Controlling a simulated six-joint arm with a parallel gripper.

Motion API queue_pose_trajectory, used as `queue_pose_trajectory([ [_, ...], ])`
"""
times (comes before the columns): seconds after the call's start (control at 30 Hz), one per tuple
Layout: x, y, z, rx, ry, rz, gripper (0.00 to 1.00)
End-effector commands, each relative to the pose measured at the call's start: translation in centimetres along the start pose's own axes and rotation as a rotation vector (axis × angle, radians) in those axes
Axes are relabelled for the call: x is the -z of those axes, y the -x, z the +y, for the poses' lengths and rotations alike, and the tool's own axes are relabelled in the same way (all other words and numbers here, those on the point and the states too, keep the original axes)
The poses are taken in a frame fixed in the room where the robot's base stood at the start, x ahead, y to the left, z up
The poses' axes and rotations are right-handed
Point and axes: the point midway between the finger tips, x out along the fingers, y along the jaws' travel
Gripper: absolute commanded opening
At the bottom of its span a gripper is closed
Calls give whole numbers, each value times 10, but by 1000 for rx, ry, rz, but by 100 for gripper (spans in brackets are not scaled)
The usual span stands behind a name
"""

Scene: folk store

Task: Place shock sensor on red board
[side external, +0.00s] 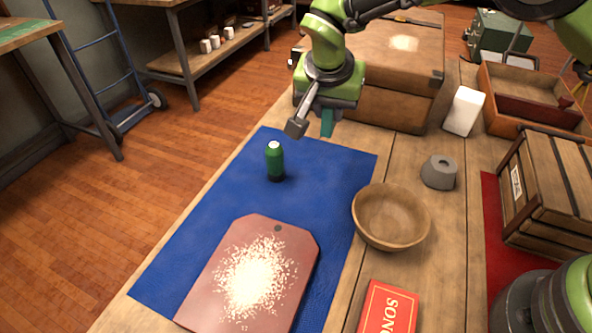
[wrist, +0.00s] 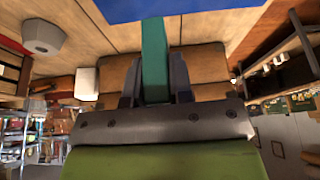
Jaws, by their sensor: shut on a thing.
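The shock sensor, a narrow teal block (side external: 327,123), is in my gripper (side external: 313,122). In the wrist view the teal block (wrist: 153,50) stands between the two dark fingers, which are shut on it. Part of it is hidden behind the fingers and wrist in the side view. The red board (side external: 222,292), a dull red cutting board with a pale speckled patch and a hole near its far end, lies flat on the blue mat (side external: 185,235). My gripper is in the air beyond the far edge of the mat, well away from the board.
A green can (side external: 275,160) stands upright on the mat between my gripper and the board. A wooden bowl (side external: 390,217) sits at the mat's right edge. A red book (side external: 388,308) and a grey round piece (side external: 439,173) lie further right. A large cardboard box (side external: 390,104) is behind.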

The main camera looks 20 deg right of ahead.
Motion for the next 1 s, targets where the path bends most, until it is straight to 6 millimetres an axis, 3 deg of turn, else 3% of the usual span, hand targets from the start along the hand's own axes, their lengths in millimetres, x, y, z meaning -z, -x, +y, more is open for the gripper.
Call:
queue_pose_trajectory([
  [0.13,-9,10,-5,28,64,-1,0],
  [0.27,-42,24,-19,108,263,-1,0],
  [0.53,-156,80,-41,392,939,-2,0],
  [0.7,-205,106,-38,517,1237,-1,0],
  [0.87,-226,117,-34,570,1369,-1,0],
  [1.0,-238,104,-32,578,1407,-4,0],
])
